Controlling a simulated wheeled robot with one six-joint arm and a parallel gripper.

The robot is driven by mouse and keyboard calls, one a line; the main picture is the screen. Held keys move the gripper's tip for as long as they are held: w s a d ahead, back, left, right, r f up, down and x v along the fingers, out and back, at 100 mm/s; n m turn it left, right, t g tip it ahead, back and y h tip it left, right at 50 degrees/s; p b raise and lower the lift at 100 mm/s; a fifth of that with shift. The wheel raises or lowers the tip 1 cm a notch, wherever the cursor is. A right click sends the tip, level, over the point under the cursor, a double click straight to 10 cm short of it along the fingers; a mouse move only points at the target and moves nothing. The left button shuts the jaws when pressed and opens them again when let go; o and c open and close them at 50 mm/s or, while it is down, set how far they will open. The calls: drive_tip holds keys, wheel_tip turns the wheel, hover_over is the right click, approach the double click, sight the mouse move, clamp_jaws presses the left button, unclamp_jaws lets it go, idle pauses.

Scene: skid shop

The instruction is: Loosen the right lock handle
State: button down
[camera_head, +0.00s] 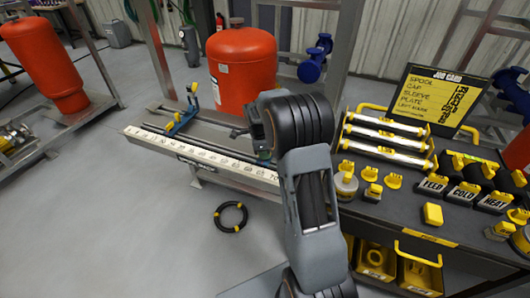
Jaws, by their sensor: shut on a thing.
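My gripper (240,132) is at the right part of the long rail bench, just in front of the red tank, and is small and dark in this view. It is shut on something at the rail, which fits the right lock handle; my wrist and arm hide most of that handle. A teal-blue bit (264,155) shows just below my wrist. The rail bench (215,158) has a white numbered scale along its front. A blue and yellow carriage (184,113) stands on the rail to the left of my gripper.
A red tank (242,65) stands behind the rail. A black ring with yellow marks (230,216) lies on the floor. The dark workbench (450,225) at right holds silver tubes (385,140), yellow-topped parts and a job card (440,95). Floor at left front is clear.

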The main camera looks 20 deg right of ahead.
drive_tip(key=shift+m, duration=1.8)
drive_tip(key=c, duration=1.2)
unclamp_jaws()
drive_tip(key=shift+m+g, duration=0.3)
drive_tip(key=shift+r, duration=0.15)
drive_tip(key=shift+r+p, duration=2.15)
drive_tip(key=shift+r, duration=1.25)
